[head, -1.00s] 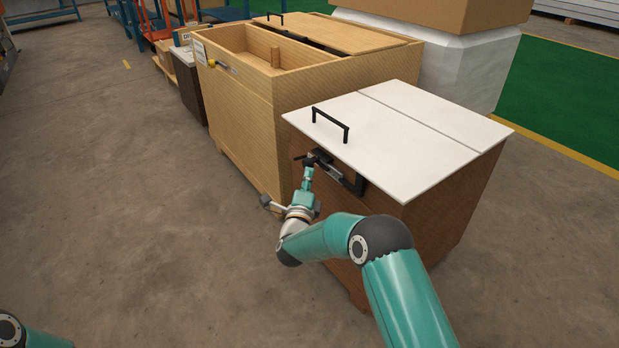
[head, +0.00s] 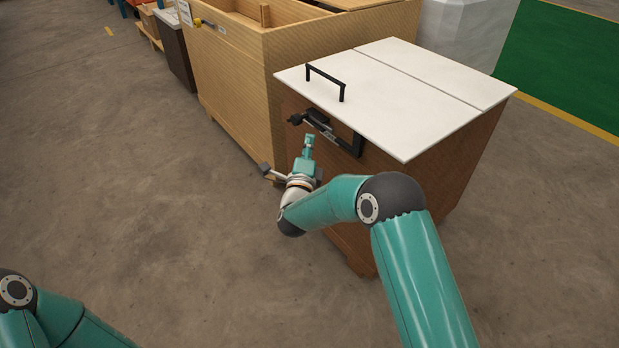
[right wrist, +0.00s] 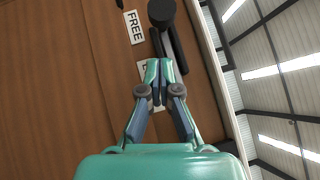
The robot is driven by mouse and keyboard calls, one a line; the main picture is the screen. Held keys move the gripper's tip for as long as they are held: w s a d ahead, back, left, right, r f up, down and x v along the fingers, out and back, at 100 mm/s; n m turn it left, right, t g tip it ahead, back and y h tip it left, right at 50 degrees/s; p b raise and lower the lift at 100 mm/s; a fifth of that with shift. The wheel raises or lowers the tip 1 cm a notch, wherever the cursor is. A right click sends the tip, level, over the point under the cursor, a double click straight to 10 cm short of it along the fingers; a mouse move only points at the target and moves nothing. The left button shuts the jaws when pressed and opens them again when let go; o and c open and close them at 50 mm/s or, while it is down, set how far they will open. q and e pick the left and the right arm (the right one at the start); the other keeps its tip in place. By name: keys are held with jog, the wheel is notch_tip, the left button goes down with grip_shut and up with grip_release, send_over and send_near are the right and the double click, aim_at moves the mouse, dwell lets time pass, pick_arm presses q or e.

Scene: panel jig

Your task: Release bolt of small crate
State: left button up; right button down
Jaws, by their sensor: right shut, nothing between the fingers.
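The small crate (head: 440,170) is brown with a white lid (head: 400,90). On its front face is a dark bolt with a grey bar (head: 316,121) and a black knob (head: 295,119) at its left end. The round knob (right wrist: 161,12) also shows in the right wrist view, beyond my fingertips. A label reading FREE (right wrist: 134,27) lies beside it; a second label (right wrist: 143,68) is mostly hidden by my fingers. My right gripper (head: 309,138) is shut and empty, just below the bolt and apart from the knob. My left gripper is out of the picture.
A black handle (head: 326,80) stands on the lid, and a black bracket (head: 357,145) is right of the bolt. A larger open wooden crate (head: 235,85) stands close behind. The floor (head: 130,190) to the left is clear.

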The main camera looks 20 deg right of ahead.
jog(key=p+v, duration=0.2)
jog(key=v, duration=0.8)
jog(key=shift+p, duration=0.4)
jog(key=shift+a, duration=0.15)
